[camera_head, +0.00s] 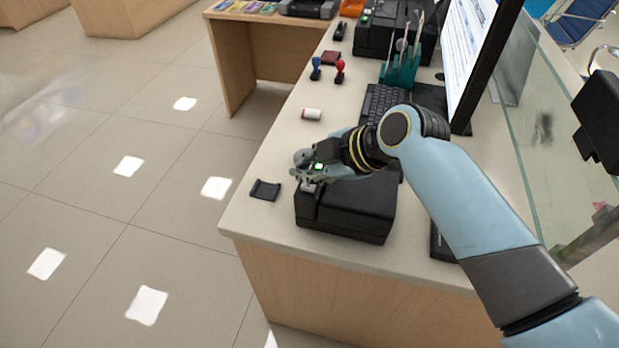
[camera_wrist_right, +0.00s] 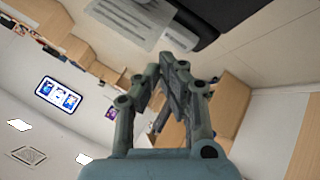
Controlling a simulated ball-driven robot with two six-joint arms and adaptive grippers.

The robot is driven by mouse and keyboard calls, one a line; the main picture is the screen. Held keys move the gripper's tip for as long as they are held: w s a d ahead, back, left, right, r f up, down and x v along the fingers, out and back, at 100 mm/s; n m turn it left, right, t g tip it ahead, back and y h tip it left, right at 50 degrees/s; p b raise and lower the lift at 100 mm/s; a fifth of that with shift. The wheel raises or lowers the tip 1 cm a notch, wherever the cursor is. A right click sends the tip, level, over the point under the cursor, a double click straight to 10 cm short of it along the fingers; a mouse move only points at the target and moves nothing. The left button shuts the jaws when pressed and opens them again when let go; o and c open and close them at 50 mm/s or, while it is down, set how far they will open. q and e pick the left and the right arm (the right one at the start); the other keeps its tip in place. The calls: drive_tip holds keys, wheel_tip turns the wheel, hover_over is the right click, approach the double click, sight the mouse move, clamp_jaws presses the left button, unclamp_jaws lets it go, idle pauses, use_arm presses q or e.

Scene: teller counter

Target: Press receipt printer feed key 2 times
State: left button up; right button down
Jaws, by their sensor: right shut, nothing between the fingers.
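A black box-shaped device, which looks like the receipt printer (camera_head: 350,212), stands at the near end of the counter. My right gripper (camera_head: 306,186) is shut and empty, over the device's left end. A small green lit patch (camera_head: 319,166) shows at the gripper; I cannot tell whether it is on the printer. The feed key cannot be made out, and the gripper hides part of the device's top. Whether the fingertips touch it is unclear. In the right wrist view the fingers (camera_wrist_right: 165,75) are close together. My left gripper is not in view.
A small dark holder (camera_head: 265,190) lies left of the printer near the counter edge. A white roll (camera_head: 311,114), blue stamp (camera_head: 316,69) and red stamp (camera_head: 340,71) stand farther back. A keyboard (camera_head: 382,101), monitor (camera_head: 468,50) and glass panel (camera_head: 530,140) are on the right.

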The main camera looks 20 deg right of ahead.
sight(307, 184)
drive_tip(key=shift+r+p, duration=2.3)
drive_tip(key=shift+r, duration=0.25)
drive_tip(key=shift+f, duration=0.1)
